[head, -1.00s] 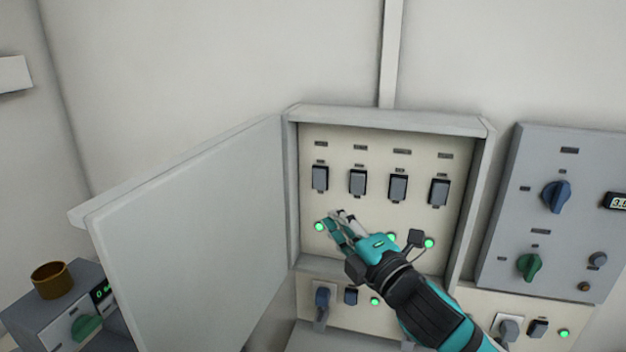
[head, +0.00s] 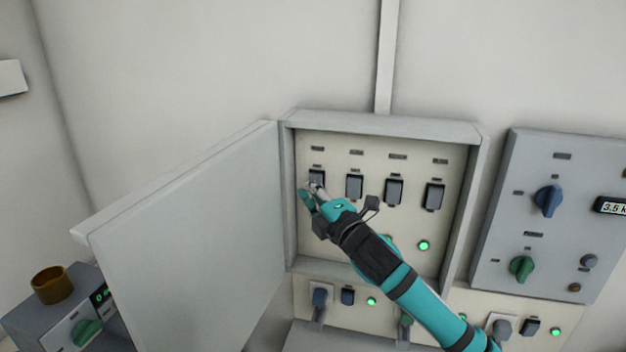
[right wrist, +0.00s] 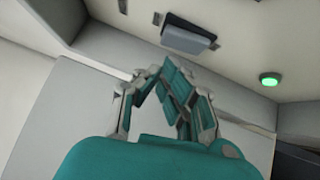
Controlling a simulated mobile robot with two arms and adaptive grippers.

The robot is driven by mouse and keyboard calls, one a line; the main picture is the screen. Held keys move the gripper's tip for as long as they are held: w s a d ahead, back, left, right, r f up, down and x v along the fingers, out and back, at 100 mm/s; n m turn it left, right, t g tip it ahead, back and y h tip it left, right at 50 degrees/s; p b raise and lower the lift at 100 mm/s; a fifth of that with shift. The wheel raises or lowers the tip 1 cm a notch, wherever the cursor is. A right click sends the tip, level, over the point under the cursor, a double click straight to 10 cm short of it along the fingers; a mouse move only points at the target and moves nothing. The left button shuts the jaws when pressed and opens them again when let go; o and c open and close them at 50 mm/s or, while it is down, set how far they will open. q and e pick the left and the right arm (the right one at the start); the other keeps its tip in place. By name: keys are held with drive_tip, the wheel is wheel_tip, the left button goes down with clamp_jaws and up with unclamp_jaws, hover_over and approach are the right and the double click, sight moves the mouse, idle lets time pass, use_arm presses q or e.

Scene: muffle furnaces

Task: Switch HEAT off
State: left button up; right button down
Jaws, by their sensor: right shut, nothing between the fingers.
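An open wall cabinet (head: 383,125) holds a row of dark rocker switches: the leftmost (head: 317,177), a second (head: 354,187), a third (head: 393,191) and the rightmost (head: 434,196). Their small labels are unreadable, so I cannot tell which is HEAT. My right gripper (head: 312,189) is shut and empty, its fingertips at the lower part of the leftmost switch. In the right wrist view, the fingertips (right wrist: 165,72) are just below a switch (right wrist: 190,39); contact is unclear. Green lamps glow below the switches, one at the right (head: 423,245); others are hidden by my arm. My left gripper is out of view.
The cabinet door (head: 190,225) stands open to the left. A grey panel with blue and green knobs (head: 548,200) is on the right. Sockets and small switches (head: 348,296) lie below. A brown cup (head: 52,285) sits on a unit at lower left.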

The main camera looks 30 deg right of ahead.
drive_tip(key=shift+w+d+r, duration=0.15)
drive_tip(key=shift+w+d, duration=0.35)
drive_tip(key=shift+d, duration=0.2)
